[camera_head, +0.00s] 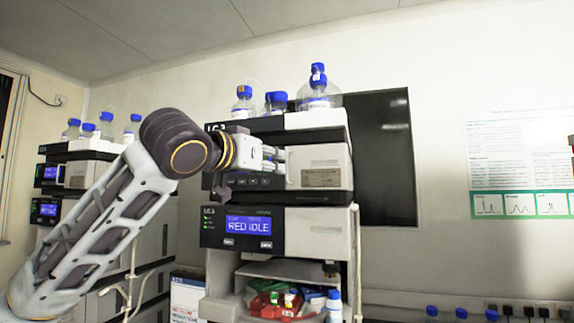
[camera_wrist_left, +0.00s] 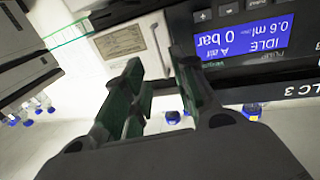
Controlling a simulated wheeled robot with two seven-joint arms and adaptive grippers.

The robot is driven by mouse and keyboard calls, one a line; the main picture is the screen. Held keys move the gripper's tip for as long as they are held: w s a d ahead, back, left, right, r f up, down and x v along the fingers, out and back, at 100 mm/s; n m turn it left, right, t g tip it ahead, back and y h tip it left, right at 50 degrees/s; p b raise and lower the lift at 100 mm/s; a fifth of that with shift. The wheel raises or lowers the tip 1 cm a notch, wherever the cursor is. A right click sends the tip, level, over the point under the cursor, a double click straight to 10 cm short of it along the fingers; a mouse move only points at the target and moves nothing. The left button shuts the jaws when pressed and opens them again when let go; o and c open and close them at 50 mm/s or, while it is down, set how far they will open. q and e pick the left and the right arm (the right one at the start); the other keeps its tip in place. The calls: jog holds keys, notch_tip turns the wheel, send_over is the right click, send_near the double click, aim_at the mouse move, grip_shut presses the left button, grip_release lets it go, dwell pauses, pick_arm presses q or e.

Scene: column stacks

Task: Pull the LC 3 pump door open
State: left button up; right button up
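The LC 3 pump is the upper module of the near stack, and its light door (camera_head: 335,160) with a silver label looks closed. In the left wrist view the door (camera_wrist_left: 105,22) appears upside down, beside the pump's blue display (camera_wrist_left: 240,38). A slim upright handle-like strip (camera_wrist_left: 158,45) shows there. My left gripper (camera_head: 279,160) is in front of the pump, at the door's left part. In the wrist view its fingers (camera_wrist_left: 160,75) are apart, with the strip ahead between their tips; contact cannot be told. My right gripper is not in view.
Blue-capped bottles (camera_head: 318,92) stand on top of the stack. Below the pump is a module with a "RED IDLE" display (camera_head: 248,226) and an open bay with small items. A dark screen (camera_head: 388,160) is behind on the right. Another stack (camera_head: 75,150) stands at the left.

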aim_at(287, 178)
pick_arm(q)
jog(key=p+x, duration=0.1)
jog(key=x, duration=0.6)
jog(key=shift+w+d, duration=0.2)
jog(key=shift+w, duration=0.2)
jog(key=shift+c, duration=0.2)
grip_shut()
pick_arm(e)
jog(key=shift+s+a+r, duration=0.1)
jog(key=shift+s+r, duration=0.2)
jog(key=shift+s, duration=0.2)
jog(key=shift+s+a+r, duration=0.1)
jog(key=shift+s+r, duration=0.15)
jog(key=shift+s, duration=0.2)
